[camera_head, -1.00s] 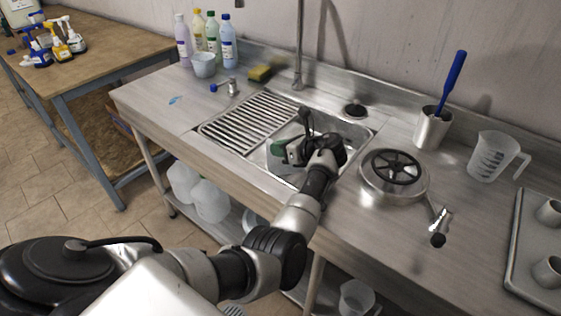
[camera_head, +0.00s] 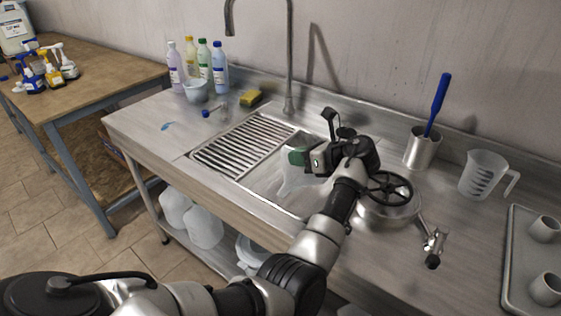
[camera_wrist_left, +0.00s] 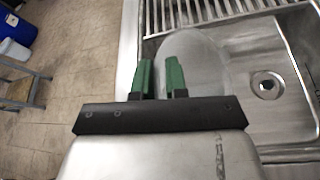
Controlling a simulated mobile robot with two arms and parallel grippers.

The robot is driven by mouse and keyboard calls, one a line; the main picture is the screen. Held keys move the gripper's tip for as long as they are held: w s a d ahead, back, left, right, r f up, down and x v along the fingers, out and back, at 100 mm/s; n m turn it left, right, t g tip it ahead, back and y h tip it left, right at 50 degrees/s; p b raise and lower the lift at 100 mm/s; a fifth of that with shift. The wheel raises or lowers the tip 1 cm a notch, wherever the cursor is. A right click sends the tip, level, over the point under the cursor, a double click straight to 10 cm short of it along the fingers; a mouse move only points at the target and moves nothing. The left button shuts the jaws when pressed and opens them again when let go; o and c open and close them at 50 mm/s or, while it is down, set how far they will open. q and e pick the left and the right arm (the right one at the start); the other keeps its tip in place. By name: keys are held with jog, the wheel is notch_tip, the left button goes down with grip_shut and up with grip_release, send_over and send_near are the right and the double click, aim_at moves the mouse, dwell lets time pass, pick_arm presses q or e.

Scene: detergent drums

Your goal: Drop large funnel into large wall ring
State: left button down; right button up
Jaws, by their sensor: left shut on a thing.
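My left gripper (camera_head: 300,157), with green fingertips, is above the sink and shut on a pale, translucent funnel (camera_head: 289,184). The funnel hangs below the fingers, partly hidden by the gripper and blending with the steel. In the left wrist view the green fingers (camera_wrist_left: 160,78) stand close together, with the funnel's clear, rounded body (camera_wrist_left: 203,60) beyond them. I cannot make out a large wall ring in either view. My right gripper is not in view.
The sink has a slatted drainboard (camera_head: 243,145) and a tall tap (camera_head: 290,70). A steel pot with a black handwheel (camera_head: 390,188), a steel cup with a blue brush (camera_head: 422,150) and a measuring jug (camera_head: 482,175) stand to the right. Several bottles (camera_head: 220,68) stand back left.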

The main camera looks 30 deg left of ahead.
pick_arm(q)
jog(key=v, duration=0.2)
jog(key=shift+d+r, duration=0.2)
jog(key=shift+r, duration=0.15)
jog(key=shift+d+r+p, duration=0.25)
jog(key=shift+r+p, duration=0.2)
jog(key=shift+r, duration=0.05)
jog(key=shift+d+r+p, duration=0.2)
jog(key=shift+r+p, duration=0.2)
jog(key=shift+r, duration=0.15)
notch_tip(320, 180, up, 13)
jog(key=p, duration=1.7)
jog(key=shift+f, duration=0.1)
